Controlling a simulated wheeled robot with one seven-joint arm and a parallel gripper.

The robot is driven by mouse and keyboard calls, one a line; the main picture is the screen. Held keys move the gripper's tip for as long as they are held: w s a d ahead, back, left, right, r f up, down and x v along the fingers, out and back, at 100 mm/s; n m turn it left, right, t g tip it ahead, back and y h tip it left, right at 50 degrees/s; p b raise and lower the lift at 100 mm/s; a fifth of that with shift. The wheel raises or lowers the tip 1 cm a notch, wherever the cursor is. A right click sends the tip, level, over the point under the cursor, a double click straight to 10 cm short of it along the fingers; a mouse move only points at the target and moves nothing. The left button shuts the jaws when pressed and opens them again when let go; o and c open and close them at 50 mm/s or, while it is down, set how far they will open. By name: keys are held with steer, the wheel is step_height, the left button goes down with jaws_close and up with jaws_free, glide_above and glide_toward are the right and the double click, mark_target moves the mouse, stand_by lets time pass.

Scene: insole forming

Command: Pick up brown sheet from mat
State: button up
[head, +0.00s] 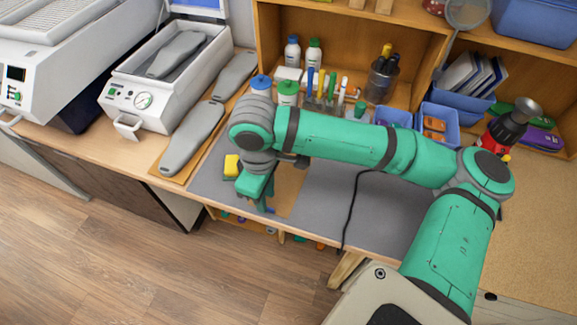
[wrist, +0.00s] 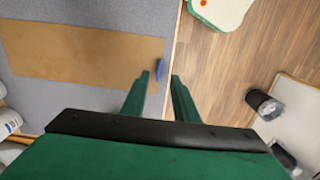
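The brown sheet (head: 291,188) lies flat on the grey mat (head: 345,208) near the front of the bench, partly hidden by my arm in the head view. In the wrist view the sheet (wrist: 80,50) is a long brown strip on the mat (wrist: 100,12), with one short end close to the mat's edge. My gripper (wrist: 160,76) is open, its two green fingers apart with no sheet between them. The fingers show beside that short end, near the bench edge. A small blue piece (wrist: 159,69) shows by the sheet's end; I cannot tell what it is.
A yellow block (head: 231,165) sits on the mat left of my gripper. Grey insoles (head: 193,137) lie left of the mat. Bottles (head: 288,90) and a pen holder stand behind. A black cable (head: 351,208) crosses the mat. Wooden floor lies beyond the bench edge.

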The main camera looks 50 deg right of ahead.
steer(key=shift+d+f, duration=0.15)
steer(key=shift+f, duration=2.1)
jaws_close()
steer(key=shift+w, duration=0.1)
steer(key=shift+w+r, duration=0.1)
